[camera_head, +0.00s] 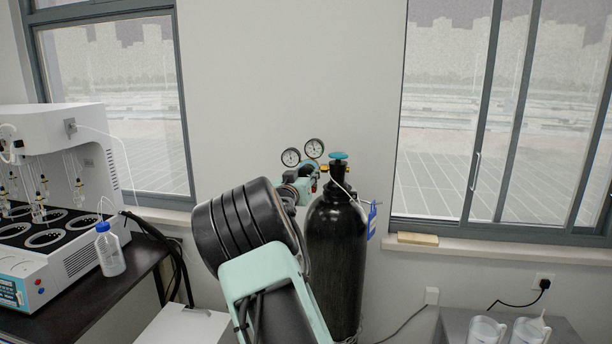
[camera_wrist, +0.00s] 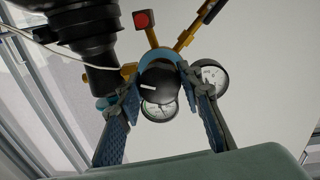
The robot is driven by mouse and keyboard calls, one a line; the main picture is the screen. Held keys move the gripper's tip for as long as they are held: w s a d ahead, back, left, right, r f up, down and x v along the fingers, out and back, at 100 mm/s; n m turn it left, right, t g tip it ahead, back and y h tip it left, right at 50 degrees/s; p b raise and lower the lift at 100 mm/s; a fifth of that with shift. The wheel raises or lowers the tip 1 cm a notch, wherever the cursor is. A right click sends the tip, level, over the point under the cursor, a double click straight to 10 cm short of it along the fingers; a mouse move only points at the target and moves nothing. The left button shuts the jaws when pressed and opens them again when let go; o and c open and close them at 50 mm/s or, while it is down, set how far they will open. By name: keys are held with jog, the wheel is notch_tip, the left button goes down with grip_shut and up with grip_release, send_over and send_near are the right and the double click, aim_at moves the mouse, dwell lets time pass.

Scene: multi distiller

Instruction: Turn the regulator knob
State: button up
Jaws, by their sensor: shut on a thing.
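The regulator knob (camera_wrist: 160,85) is a dark round cap with a small white mark, in the middle of the wrist view. My gripper (camera_wrist: 160,90) has one finger on each side of the knob and is shut on it. Two round gauges belong to the regulator; they show in the head view as the left gauge (camera_head: 291,157) and the right gauge (camera_head: 314,148). The regulator sits at the top of a black gas cylinder (camera_head: 336,255) with a teal valve handwheel (camera_head: 338,156). In the head view my arm hides the knob and most of the gripper.
A white multi-position distiller (camera_head: 60,180) stands on a dark bench at the left, with a blue-capped bottle (camera_head: 110,250) at its edge. Clear beakers (camera_head: 487,331) stand on a grey table at the lower right. Windows flank the wall.

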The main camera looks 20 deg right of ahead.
jog(key=shift+f+m+b, duration=0.15)
jog(key=shift+m+b, duration=0.35)
jog(key=shift+m, duration=0.2)
jog(key=shift+c, duration=0.3)
jog(key=shift+m, duration=0.3)
jog(key=o, duration=1.2)
jog(key=shift+c, duration=0.2)
jog(key=shift+s, duration=0.1)
jog(key=v, duration=1.2)
jog(key=shift+r, duration=0.25)
